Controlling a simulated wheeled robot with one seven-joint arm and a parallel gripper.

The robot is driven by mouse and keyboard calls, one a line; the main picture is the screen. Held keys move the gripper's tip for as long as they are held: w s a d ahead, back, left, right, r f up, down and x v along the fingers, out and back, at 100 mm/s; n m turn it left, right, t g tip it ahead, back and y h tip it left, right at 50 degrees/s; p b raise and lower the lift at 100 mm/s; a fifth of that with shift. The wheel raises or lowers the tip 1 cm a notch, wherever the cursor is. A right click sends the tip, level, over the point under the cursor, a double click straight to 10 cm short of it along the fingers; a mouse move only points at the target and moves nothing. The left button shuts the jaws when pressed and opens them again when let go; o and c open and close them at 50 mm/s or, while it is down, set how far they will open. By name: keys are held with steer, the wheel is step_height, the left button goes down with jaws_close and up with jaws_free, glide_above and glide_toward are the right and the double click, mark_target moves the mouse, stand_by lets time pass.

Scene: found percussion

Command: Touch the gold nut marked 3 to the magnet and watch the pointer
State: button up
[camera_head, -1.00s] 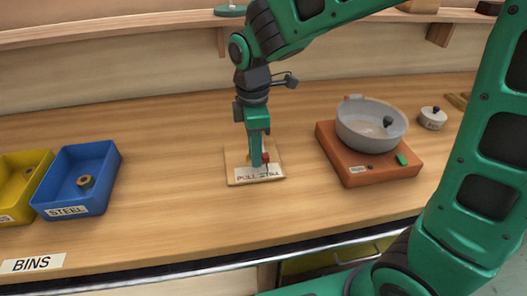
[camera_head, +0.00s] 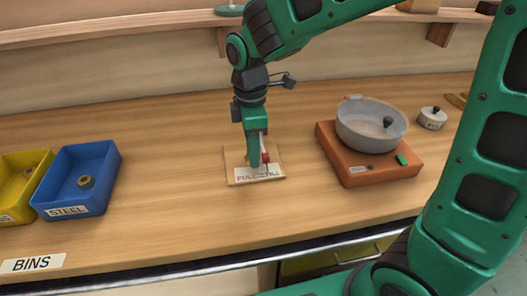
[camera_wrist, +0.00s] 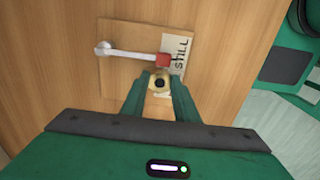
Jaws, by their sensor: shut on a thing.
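My gripper (camera_wrist: 161,88) is shut on a small gold nut (camera_wrist: 159,83); the nut's number cannot be read. It is low over a wooden board (camera_head: 233,179), right by a red block (camera_wrist: 163,60), apparently the magnet, at the end of a white swinging arm (camera_wrist: 130,53), apparently the pointer. The red block also shows in the head view (camera_head: 265,158), right of my fingertips. Nut and block are very close in the wrist view; I cannot tell whether they touch. A white card (camera_head: 243,177) reads PULL and STILL. The red end lies beside STILL in the wrist view.
An orange scale-like base (camera_head: 350,170) with a grey pan (camera_head: 358,125) stands at the right. A small lidded pot (camera_head: 432,118) is beyond. The bench between is clear.

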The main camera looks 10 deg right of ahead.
steer(key=shift+a, duration=1.4)
steer(key=shift+a, duration=0.15)
stand_by(0.9)
steer(key=shift+w+a, duration=0.15)
steer(key=shift+a, duration=2.35)
step_height(320, 180, up, 8)
